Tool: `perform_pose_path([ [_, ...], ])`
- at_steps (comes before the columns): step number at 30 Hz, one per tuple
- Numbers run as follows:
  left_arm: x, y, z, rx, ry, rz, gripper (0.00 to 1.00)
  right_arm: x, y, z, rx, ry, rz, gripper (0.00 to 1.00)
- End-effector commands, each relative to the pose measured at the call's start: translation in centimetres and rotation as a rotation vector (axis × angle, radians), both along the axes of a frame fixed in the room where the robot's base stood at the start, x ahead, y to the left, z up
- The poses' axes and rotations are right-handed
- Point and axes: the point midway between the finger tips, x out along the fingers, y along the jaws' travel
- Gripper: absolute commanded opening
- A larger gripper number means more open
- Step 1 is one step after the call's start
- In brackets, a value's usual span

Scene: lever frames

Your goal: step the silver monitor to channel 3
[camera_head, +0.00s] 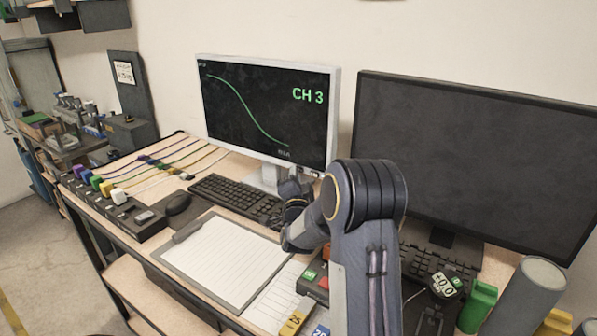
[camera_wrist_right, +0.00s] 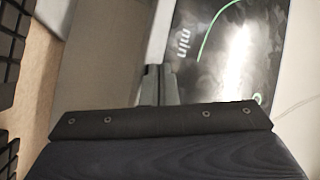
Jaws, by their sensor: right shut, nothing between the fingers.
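The silver monitor (camera_head: 250,105) stands at the back of the desk, its dark screen lit with a green curve and the text "CH 3". My right gripper (camera_head: 292,187) is shut and empty, in front of the monitor's lower edge near its stand. In the right wrist view the closed fingers (camera_wrist_right: 156,84) point toward the silver monitor (camera_wrist_right: 215,45), whose screen shows part of the curve and a glare. I cannot tell whether the fingertips touch the monitor. Any button on its lower edge is hidden or too small to make out. My left gripper is not in view.
A black monitor (camera_head: 470,160) with a dark screen stands to the right. A small box with green and red buttons (camera_head: 311,274) sits beside my right forearm. Colored cables (camera_head: 165,158) lie at left.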

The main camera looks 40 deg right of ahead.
Motion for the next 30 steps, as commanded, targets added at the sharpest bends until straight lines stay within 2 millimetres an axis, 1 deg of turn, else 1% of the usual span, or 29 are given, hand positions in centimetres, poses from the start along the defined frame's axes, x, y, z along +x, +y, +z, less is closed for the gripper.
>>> perform_pose_path([
  [1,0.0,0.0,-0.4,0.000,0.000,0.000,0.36,-0.1,0.3,-0.1,-0.001,-0.002,0.000,0.00],
  [6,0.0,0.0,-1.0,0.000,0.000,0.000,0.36,-0.3,1.1,-0.1,0.000,-0.001,0.002,0.00],
  [17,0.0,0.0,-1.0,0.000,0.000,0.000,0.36,-0.4,1.4,-0.1,0.000,-0.001,0.002,0.00],
  [30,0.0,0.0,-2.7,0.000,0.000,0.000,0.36,-1.5,5.4,-0.2,0.001,-0.001,0.004,0.00],
])
